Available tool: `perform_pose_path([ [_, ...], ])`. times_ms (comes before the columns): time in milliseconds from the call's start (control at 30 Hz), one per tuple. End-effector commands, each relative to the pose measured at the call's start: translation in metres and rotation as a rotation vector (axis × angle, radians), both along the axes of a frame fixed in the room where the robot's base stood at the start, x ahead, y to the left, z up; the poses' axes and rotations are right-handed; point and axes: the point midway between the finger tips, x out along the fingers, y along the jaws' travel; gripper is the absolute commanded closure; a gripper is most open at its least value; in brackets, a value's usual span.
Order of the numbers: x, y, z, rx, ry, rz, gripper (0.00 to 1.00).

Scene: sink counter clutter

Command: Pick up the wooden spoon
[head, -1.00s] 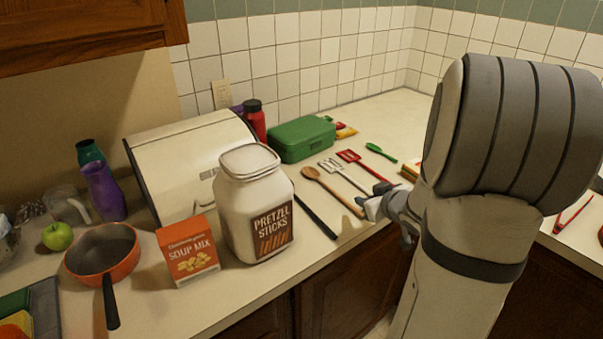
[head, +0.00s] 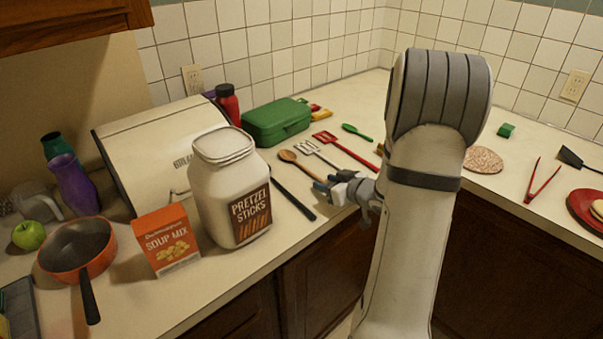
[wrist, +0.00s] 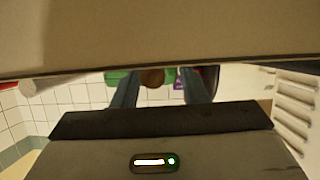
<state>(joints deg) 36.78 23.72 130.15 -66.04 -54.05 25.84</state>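The wooden spoon (head: 288,157) lies on the counter between a black-handled utensil and a slotted white-headed turner. In the head view its bowl and upper handle show, and the lower handle runs toward my gripper, which hides its end. My gripper (head: 330,187) is low over the counter's front edge at the handle end. In the wrist view my gripper (wrist: 162,90) has its two fingers apart, with a gap between them. A brown rounded shape, apparently the spoon's bowl (wrist: 152,78), shows between the fingers, farther off. Contact with the handle cannot be told.
A black utensil handle (head: 293,193) lies left of the spoon. The slotted turner (head: 318,152) and red spatula (head: 345,149) lie to its right. A pretzel jar (head: 230,190), soup mix box (head: 166,240) and green box (head: 276,122) stand nearby. Red tongs (head: 541,181) lie far right.

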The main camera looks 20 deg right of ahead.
Motion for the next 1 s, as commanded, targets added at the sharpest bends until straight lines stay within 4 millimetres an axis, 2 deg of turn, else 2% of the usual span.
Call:
perform_pose_path([
  [233,0.0007,-0.0003,-0.0001,-0.001,0.000,-0.002,0.63],
  [700,0.0003,-0.0008,-0.0001,-0.001,0.000,-0.002,1.00],
  [1000,0.0003,-0.0011,0.0004,-0.001,0.000,-0.003,1.00],
])
